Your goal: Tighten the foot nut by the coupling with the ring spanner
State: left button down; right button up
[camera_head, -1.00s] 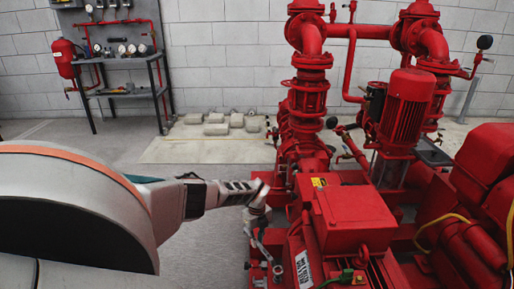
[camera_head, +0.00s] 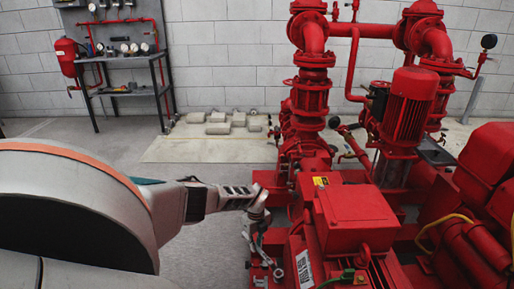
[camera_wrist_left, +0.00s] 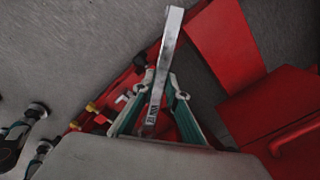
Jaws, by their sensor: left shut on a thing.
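My left gripper (camera_head: 257,220) hangs at the near left side of the red pumpset, beside the motor. It is shut on the ring spanner (camera_wrist_left: 170,40), a long grey metal bar that runs between the two fingers in the left wrist view, where the gripper (camera_wrist_left: 156,105) also shows. In the head view the spanner is small and partly hidden by the fingers. Small metal fittings (camera_head: 277,272) stand on the red base below the gripper. The foot nut cannot be told apart from them, nor whether the spanner's ring is around it. My right gripper is not in view.
The red motor with its box (camera_head: 352,215) stands right of my gripper. Red pipes and valves (camera_head: 312,95) rise behind it. A shelf bench (camera_head: 130,92) and a red extinguisher (camera_head: 66,60) are by the back wall.

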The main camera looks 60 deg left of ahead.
pick_arm(q)
jog(key=shift+f+b, duration=0.3)
jog(key=shift+f, duration=0.1)
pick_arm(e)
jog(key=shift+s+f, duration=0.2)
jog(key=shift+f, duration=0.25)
